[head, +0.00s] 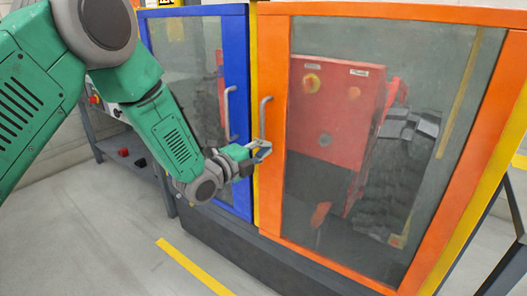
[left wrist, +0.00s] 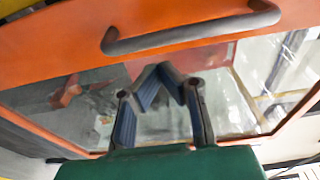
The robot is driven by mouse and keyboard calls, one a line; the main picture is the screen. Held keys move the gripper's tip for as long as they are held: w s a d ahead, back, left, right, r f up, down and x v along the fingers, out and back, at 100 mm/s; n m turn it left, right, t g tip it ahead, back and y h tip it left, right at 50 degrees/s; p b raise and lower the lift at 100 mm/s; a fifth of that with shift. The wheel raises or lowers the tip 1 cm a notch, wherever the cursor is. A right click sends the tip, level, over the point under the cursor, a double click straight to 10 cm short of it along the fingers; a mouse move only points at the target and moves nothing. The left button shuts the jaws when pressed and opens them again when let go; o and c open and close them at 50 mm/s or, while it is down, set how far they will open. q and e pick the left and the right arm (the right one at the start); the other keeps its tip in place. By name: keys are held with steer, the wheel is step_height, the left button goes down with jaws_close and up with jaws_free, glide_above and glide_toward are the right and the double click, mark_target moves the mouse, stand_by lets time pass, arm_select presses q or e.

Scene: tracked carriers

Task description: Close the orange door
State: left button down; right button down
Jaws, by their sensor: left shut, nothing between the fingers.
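The orange door (head: 272,85) is a framed panel with a large clear window, on the right side of the cabinet in the head view. Its left edge lies along a yellow post; I see no clear gap there. Its grey bar handle (head: 263,117) stands upright near that edge. My left gripper (head: 264,152) is shut and empty, at the lower end of the handle; I cannot tell if it touches. In the left wrist view, the gripper (left wrist: 163,75) is over the window, apart from the handle (left wrist: 190,35) on the orange frame (left wrist: 50,48). My right gripper is out of view.
A blue door (head: 236,75) with its own grey handle (head: 229,112) stands left of the yellow post (head: 254,60). A red machine (head: 335,120) shows behind the orange door's window. A yellow line (head: 192,266) crosses open grey floor in front.

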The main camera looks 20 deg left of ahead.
arm_select(q)
steer(key=p+v, duration=0.2)
steer(key=v, duration=0.8)
steer(key=s+f+n+g+y+p, duration=0.15)
steer(key=s+f+n+g, duration=0.25)
steer(key=s+f+n, duration=0.4)
steer(key=s+f+n+g+y+p, duration=0.1)
steer(key=s+f+n+g+y, duration=0.3)
steer(key=f, duration=0.7)
steer(key=s+a+f+n+g, duration=0.1)
steer(key=s+f+n+g, duration=0.1)
steer(key=s, duration=0.6)
steer(key=s+a+f+n+g+y, duration=0.1)
steer(key=s+f+n+g, duration=0.1)
steer(key=s+n, duration=0.3)
steer(key=s+a+f+n+g+y+p, duration=0.1)
steer(key=s+f+n+g, duration=0.1)
steer(key=s, duration=0.9)
steer(key=shift+s+f+n+g, duration=0.25)
steer(key=shift+f+n+g, duration=0.15)
steer(key=shift+n+g, duration=0.4)
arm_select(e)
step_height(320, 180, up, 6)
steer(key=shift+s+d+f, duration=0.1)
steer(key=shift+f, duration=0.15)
arm_select(q)
steer(key=shift+s, duration=0.1)
